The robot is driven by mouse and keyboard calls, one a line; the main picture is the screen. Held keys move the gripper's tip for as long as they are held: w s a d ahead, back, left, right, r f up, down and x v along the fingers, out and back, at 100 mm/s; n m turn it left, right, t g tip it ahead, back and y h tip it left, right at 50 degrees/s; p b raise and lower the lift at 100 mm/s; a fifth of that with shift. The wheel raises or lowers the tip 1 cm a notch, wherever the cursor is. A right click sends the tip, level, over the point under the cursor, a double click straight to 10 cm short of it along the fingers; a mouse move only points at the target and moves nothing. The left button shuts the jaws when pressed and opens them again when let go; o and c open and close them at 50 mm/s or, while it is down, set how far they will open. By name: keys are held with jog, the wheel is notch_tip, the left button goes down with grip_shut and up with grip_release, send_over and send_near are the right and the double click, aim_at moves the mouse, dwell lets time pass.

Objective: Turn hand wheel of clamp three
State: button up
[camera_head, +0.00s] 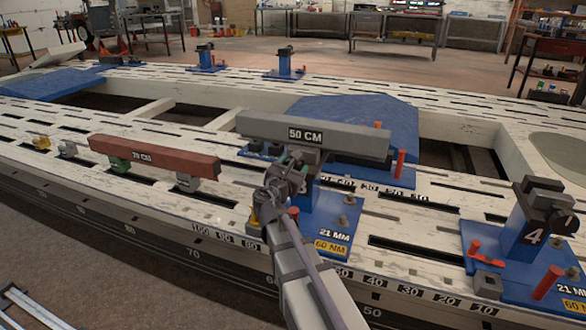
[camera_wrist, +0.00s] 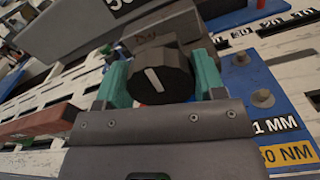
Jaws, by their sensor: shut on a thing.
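The hand wheel (camera_wrist: 158,82) is a round black knob with a white line, filling the middle of the wrist view. My gripper (camera_wrist: 160,64) has one teal finger on each side of the wheel and is shut on it. The white line is tilted a little from upright, its top leaning left. In the camera_head view my gripper (camera_head: 288,172) is at a blue-based clamp (camera_head: 325,215) in the middle of the bench.
A grey beam marked 50 CM (camera_head: 345,140) lies just behind my gripper. A red-brown beam marked 70 CM (camera_head: 155,156) lies to the left. A clamp marked 4 (camera_head: 540,220) stands at right, with red pegs. Bench slots lie between the two clamps.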

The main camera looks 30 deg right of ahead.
jog(key=shift+n, duration=0.5)
jog(key=o, duration=0.9)
jog(key=shift+o, duration=0.2)
jog(key=shift+a, duration=0.1)
jog(key=v, duration=1)
jog(key=shift+s+a, duration=0.25)
jog(key=shift+s, duration=0.05)
